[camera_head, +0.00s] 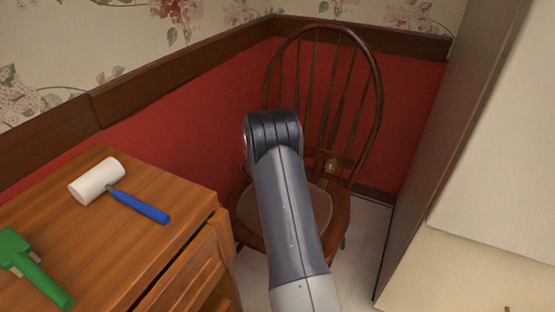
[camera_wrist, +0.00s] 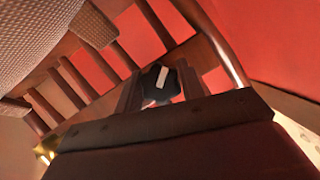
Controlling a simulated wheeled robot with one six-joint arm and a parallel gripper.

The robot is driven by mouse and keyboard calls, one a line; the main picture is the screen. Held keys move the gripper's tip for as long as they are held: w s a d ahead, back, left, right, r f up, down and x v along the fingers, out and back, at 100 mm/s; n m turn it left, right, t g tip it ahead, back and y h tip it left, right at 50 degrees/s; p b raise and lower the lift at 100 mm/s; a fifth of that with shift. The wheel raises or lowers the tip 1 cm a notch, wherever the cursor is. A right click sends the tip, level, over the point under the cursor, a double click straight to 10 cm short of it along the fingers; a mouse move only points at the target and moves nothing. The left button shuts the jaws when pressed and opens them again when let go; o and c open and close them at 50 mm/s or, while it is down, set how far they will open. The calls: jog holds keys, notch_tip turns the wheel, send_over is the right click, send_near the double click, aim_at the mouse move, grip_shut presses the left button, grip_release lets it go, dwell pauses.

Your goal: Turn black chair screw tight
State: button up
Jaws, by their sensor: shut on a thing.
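The wooden chair (camera_head: 372,92) stands in the corner with a spindle back and a light padded seat. In the wrist view its spindles (camera_wrist: 152,22) and woven pad (camera_wrist: 30,35) show at a tilt. The black chair screw (camera_wrist: 165,94) is a dark knob with a white bar mark on its face. My gripper (camera_wrist: 160,84) has a finger on each side of the knob and is shut on it. In the head view my arm hides the gripper and the black screw.
A wooden cabinet (camera_head: 125,235) at the left bears a white-headed mallet with a blue handle (camera_head: 138,204) and a green tool (camera_head: 35,268). A brass-coloured fitting (camera_head: 332,166) shows on the chair. Red wall lies behind; a tall panel (camera_head: 425,130) bounds the right.

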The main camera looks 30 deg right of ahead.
jog(key=m+t+b, duration=0.1)
jog(key=b, duration=0.3)
jog(key=f+m+t+b, duration=0.1)
jog(key=m+b, duration=0.1)
jog(key=b, duration=0.2)
jog(key=shift+r+m+t+y+b, duration=0.3)
jog(key=shift+m+t+b, duration=0.4)
jog(key=shift+m+b, duration=0.45)
jog(key=m+t, duration=0.2)
jog(key=m, duration=0.2)
jog(key=shift+r+b, duration=0.15)
jog(key=shift+b, duration=0.15)
jog(key=m+t+h, duration=0.1)
jog(key=m, duration=0.3)
jog(key=shift+m, duration=0.25)
jog(key=shift+t+h, duration=0.3)
jog(key=o, duration=1)
jog(key=shift+r, duration=0.1)
jog(key=p+v, duration=0.2)
jog(key=v, duration=0.8)
jog(key=shift+s+a+p, duration=0.25)
jog(key=shift+s+p, duration=0.05)
